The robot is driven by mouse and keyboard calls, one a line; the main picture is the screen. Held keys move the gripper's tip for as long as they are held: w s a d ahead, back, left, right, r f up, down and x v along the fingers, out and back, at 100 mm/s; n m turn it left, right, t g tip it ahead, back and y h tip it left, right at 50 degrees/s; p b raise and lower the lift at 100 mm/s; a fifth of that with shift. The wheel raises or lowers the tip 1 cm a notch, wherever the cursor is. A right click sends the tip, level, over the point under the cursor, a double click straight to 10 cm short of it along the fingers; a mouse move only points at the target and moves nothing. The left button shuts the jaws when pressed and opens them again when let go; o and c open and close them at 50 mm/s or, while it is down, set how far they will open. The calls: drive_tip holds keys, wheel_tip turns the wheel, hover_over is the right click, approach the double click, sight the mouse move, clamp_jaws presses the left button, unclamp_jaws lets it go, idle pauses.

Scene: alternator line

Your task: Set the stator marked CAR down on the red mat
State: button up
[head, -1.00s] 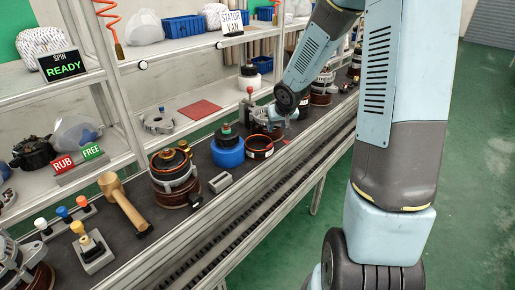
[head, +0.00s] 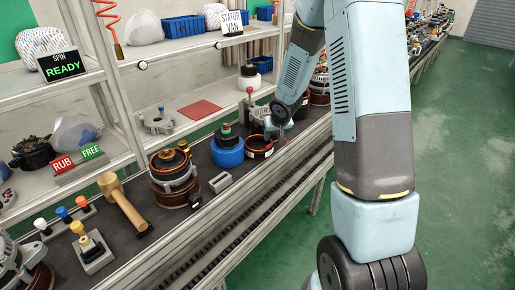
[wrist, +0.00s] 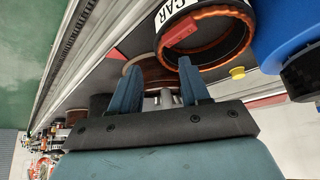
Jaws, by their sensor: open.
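The stator marked CAR (wrist: 215,38) is a dark ring with a copper-orange inner winding, a white label and a red tab on its rim. In the head view it (head: 259,148) stands on the dark bench, right of a blue cylindrical part. My gripper (wrist: 158,86) is open, with nothing held between its two blue-grey fingers. The right finger is close to the CAR stator in the wrist view; I cannot tell whether they touch. In the head view, my arm's end partly hides the gripper. The red mat (head: 199,109) lies bare on the shelf behind the bench.
The blue cylindrical part (head: 227,152) stands close beside the CAR stator. A larger copper-wound stator (head: 174,176), a grey block (head: 220,182) and a wooden mallet (head: 124,203) are further left. A metal housing (head: 157,121) sits left of the mat. Shelf posts stand along the bench.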

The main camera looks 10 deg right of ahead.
sight(271, 141)
drive_tip(key=shift+w+a+f, duration=0.1)
drive_tip(key=shift+w+f, duration=0.15)
drive_tip(key=shift+f, duration=0.5)
drive_tip(key=shift+w+a+f, duration=0.1)
drive_tip(key=shift+w+f, duration=0.1)
drive_tip(key=shift+f, duration=0.55)
drive_tip(key=shift+x, duration=1.1)
drive_tip(key=shift+c, duration=0.4)
clamp_jaws()
drive_tip(key=shift+r, duration=0.1)
